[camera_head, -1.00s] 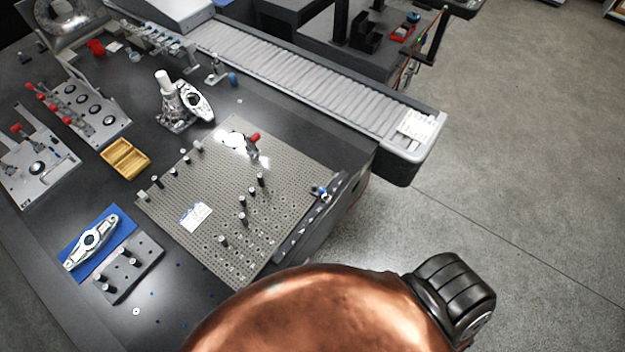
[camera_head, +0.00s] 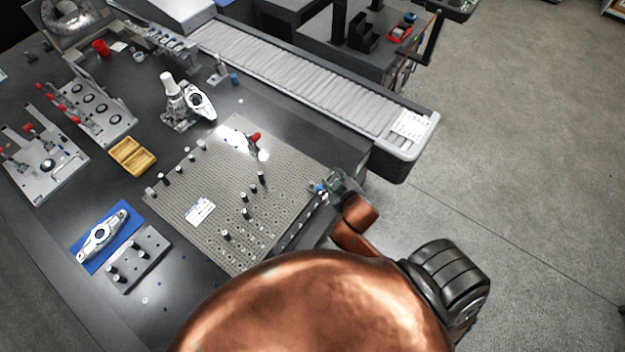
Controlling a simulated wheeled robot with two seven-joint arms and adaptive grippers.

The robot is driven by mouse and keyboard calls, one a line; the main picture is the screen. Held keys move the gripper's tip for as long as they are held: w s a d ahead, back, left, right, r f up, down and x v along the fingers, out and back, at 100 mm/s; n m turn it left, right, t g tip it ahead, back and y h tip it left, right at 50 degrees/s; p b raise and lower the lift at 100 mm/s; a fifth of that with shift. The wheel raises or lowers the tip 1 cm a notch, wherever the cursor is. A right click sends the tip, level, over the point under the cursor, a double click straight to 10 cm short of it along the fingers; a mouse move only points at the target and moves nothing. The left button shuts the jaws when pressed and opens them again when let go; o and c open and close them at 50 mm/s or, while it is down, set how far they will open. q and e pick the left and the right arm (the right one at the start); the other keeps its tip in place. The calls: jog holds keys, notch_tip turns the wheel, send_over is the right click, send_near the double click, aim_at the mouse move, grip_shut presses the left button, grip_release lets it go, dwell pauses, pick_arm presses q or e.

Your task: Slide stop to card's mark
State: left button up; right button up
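A dark rail with a scale (camera_head: 303,221) runs along the right edge of the perforated grey plate (camera_head: 225,160). A small stop with a blue knob (camera_head: 319,188) sits near the rail's far end. A white card with blue print (camera_head: 199,212) lies on the plate; its mark is too small to read. My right gripper (camera_head: 332,184) is at the far end of the rail, right beside the stop, partly covering it. Whether it touches the stop or how its fingers stand cannot be made out. My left gripper is out of view.
Several upright pins (camera_head: 245,213) and a red-handled clamp (camera_head: 254,138) stand on the plate. A yellow tray (camera_head: 132,156), a blue mat (camera_head: 122,222) with a metal part, and a grey pin block (camera_head: 140,262) lie to the left.

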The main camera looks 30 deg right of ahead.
jog(key=w+a+r+n+t+y, duration=0.3)
jog(key=w+a+r+n+t, duration=0.15)
jog(key=w+a+r, duration=0.35)
jog(key=w+a+r+n+t+y, duration=0.3)
jog(key=w+a+r+n, duration=0.2)
jog(key=r, duration=0.4)
jog(key=a+r+n+g+y, duration=0.2)
jog(key=a+r+n+y, duration=0.3)
jog(key=a+n+y, duration=0.5)
jog(key=s+a+f+n+g, duration=0.2)
jog(key=a+n+g, duration=0.15)
jog(key=a, duration=0.35)
jog(key=n+g+h, duration=1.2)
jog(key=h, duration=0.1)
send_over(312, 182)
notch_tip(312, 182, down, 22)
jog(key=shift+r, duration=0.15)
jog(key=shift+d+f, duration=0.1)
jog(key=shift+f, duration=0.25)
notch_tip(312, 182, down, 7)
jog(key=shift+r, duration=0.1)
